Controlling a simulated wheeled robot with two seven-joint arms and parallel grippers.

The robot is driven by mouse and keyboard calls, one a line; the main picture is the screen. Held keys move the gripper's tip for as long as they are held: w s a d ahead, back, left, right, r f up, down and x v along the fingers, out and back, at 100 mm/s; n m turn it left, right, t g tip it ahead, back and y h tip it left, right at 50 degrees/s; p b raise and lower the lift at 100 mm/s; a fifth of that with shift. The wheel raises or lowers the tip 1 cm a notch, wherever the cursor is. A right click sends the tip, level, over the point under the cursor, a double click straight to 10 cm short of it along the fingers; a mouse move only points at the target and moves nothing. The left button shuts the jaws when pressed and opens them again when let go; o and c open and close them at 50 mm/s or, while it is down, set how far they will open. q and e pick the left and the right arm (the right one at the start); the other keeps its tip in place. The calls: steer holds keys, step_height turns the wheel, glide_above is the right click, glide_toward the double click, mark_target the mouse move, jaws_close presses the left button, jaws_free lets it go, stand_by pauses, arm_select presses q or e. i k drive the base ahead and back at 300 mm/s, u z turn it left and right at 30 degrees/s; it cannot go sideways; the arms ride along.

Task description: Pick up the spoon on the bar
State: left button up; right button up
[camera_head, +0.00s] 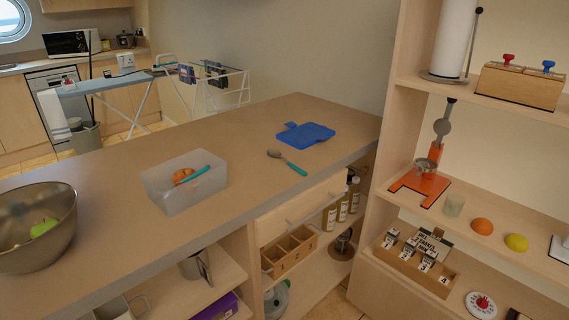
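A spoon (287,162) lies on the bar (225,240), near its right front edge. It has a grey metal bowl at the left end and a teal handle pointing to the lower right. A blue cutting board (306,135) lies just behind it, apart from the spoon. Neither of my grippers shows in the head view.
A translucent box (184,190) holding an orange item and a teal-handled utensil stands left of the spoon. A large bowl (36,230) with green fruit stands at far left. A tall shelf unit (390,145) rises right of the bar. The bar around the spoon is clear.

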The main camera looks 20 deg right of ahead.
mark_target(272, 152)
steer(key=k, duration=1.25)
steer(key=z, duration=0.65)
steer(key=i, duration=1.75)
steer(key=u, duration=0.6)
